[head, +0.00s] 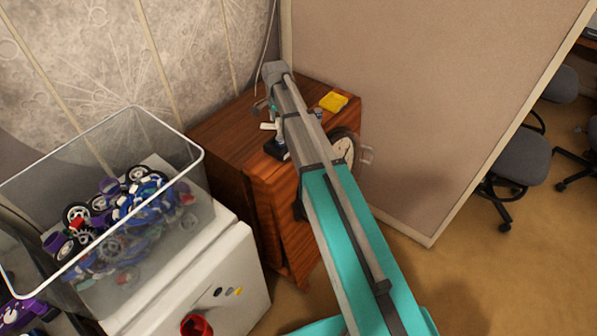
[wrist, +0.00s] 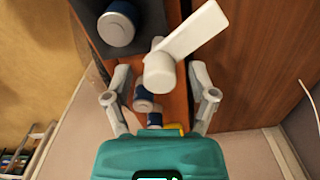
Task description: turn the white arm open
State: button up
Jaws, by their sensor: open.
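The white arm (wrist: 190,42) is a flat lever with a round hub, pointing to the upper right in the wrist view. In the head view, a small white piece (head: 268,126) over a dark base on the wooden cabinet looks like part of the same device. My gripper (wrist: 158,78) is open, with one grey finger on each side of the hub. I cannot tell whether either finger touches it. In the head view my own arm hides most of the gripper and the device.
Blue-and-grey round parts (wrist: 118,26) sit close by. The wooden cabinet (head: 222,128) also holds a yellow object (head: 334,102); a round clock (head: 345,148) is at its side. A clear bin (head: 190,160) of toy parts stands left, a partition (head: 430,90) right.

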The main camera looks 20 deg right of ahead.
jog(key=n, duration=0.4)
jog(key=shift+n, duration=0.3)
jog(key=n, duration=0.9)
jog(key=shift+n, duration=0.4)
jog(key=n, duration=0.5)
notch_tip(320, 180, up, 14)
jog(key=p, duration=1.4)
jog(key=s+f+m+b, duration=0.2)
jog(key=s+f+b, duration=0.3)
jog(key=s, duration=0.4)
jog(key=s+f+m+b, duration=0.3)
jog(key=s+f+b, duration=0.3)
jog(key=s, duration=0.3)
jog(key=s+d+f+m+b, duration=0.1)
jog(key=s+f+m+b, duration=0.1)
jog(key=s+f+b, duration=0.4)
jog(key=s, duration=0.3)
jog(key=shift+f, duration=0.3)
